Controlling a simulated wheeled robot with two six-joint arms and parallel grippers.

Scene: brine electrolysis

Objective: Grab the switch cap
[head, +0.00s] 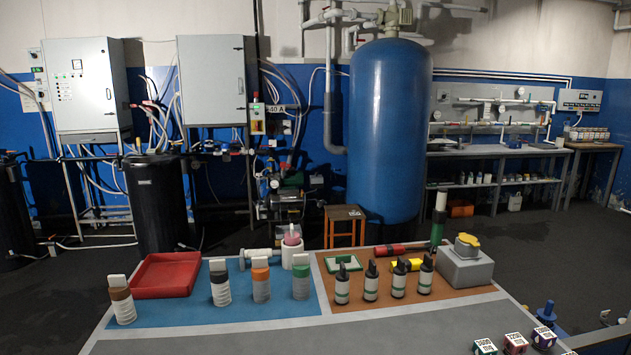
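A yellow cap (467,243) sits on top of a grey box (466,270) at the right end of the bench; it looks most like the switch cap, but I cannot be sure. Neither of my grippers shows in the head view, so nothing is seen touching the cap.
The bench has a blue mat (185,313) with a red tray (165,275) and several ribbed bottles. An orange-brown mat (385,297) holds several black-topped bottles. A green-and-white upright cylinder (438,222) stands just left of the grey box. Labelled cubes (515,343) line the front right.

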